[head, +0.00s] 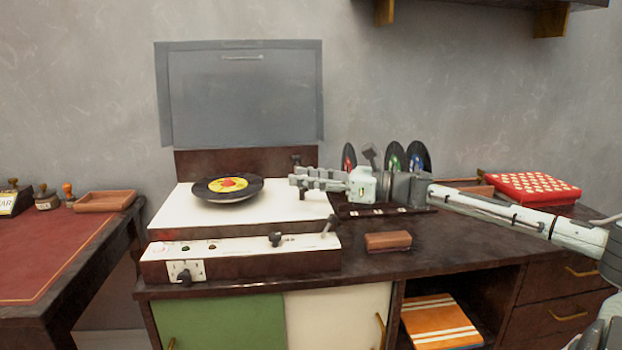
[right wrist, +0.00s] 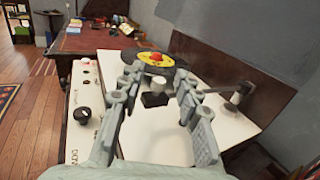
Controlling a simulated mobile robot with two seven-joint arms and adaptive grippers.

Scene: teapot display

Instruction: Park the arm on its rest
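The record player (head: 170,215) has a white deck, with a black record with a yellow and red label (head: 228,187) on its left part. In the right wrist view the record (right wrist: 155,58) lies beyond my fingertips. The tonearm's dark pivot post (head: 297,159) stands at the deck's back right; in the wrist view a grey tube (right wrist: 222,89) runs from it toward my right-hand finger. A dark block and a pale cylinder show between the fingers; I cannot tell whether they belong to the arm. My right gripper (head: 294,180) is open, low over the deck's right side. The arm rest is not clearly visible.
The grey lid (head: 240,95) stands open behind the deck. A front panel (head: 240,258) carries knobs and a lever. Records in a rack (head: 400,160) stand behind my right wrist. A brown block (head: 388,241) and a red patterned box (head: 530,187) are to the right.

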